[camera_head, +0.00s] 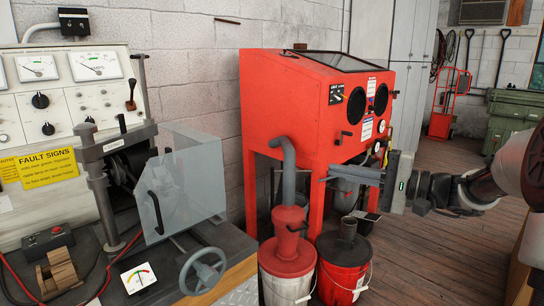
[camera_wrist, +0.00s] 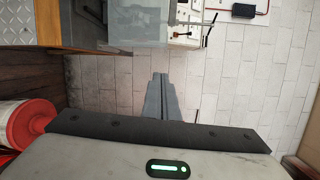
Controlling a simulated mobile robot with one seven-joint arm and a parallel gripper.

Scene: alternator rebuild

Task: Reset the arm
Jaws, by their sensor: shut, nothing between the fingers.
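My gripper (camera_head: 326,180) reaches in from the right in the head view, in front of the lower part of the red blast cabinet. Its fingers point left and look closed together. In the wrist view the two fingers (camera_wrist: 161,98) lie side by side against the white block wall, with nothing held between them. My arm enters from the right edge of the head view, roughly level.
The red cabinet (camera_head: 310,105) stands against the wall. Two buckets (camera_head: 287,288) (camera_head: 345,274) stand below my gripper. A test bench with gauges, a clear guard (camera_head: 190,185) and a handwheel (camera_head: 203,271) is at left. Wooden floor (camera_head: 430,250) lies open at right.

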